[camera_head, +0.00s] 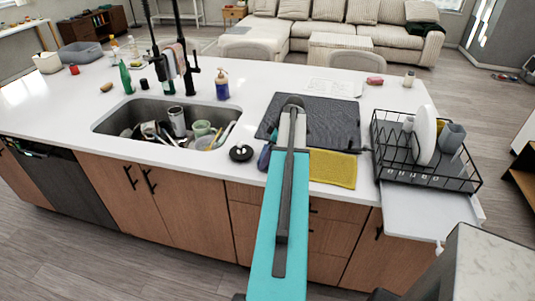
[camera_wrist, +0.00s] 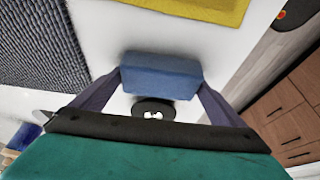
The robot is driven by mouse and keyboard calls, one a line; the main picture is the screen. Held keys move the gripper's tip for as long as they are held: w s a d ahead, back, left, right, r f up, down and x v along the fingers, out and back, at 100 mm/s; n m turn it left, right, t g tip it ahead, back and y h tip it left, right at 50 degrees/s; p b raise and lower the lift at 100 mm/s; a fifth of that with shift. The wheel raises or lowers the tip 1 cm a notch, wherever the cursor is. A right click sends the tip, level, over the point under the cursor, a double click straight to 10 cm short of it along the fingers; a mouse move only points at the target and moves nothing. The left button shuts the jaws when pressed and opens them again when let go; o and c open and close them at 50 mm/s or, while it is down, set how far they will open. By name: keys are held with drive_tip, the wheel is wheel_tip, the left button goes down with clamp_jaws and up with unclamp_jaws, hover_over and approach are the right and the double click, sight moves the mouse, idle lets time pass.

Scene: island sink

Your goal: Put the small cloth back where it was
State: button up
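A blue, block-shaped folded cloth or sponge (camera_wrist: 160,75) lies between the two fingers of my gripper (camera_wrist: 160,84) in the wrist view. Both fingertips appear to touch its ends. Whether it rests on the counter or is lifted is hard to tell. In the head view my arm hides most of the gripper, and a small dark blue patch (camera_head: 264,157) shows at its left. A yellow cloth (camera_head: 333,168) lies flat at the counter's front edge, right of my arm; its edge shows in the wrist view (camera_wrist: 205,8). A pinkish cloth (camera_head: 179,58) hangs by the faucet.
A black round stopper (camera_head: 241,153) lies left of my gripper. The sink (camera_head: 108,122) holds several dishes. A dark mat (camera_head: 340,118) lies behind the yellow cloth. A black dish rack (camera_head: 431,180) stands at right. A soap bottle (camera_head: 222,85) stands behind the sink.

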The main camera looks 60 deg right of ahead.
drive_tip(key=shift+o, duration=0.5)
drive_tip(key=shift+r, duration=0.15)
drive_tip(key=shift+r, duration=0.1)
drive_tip(key=b+v, duration=0.4)
drive_tip(key=v, duration=0.7)
drive_tip(key=shift+r, duration=0.4)
drive_tip(key=shift+s+r, duration=0.1)
drive_tip(key=shift+s, duration=0.05)
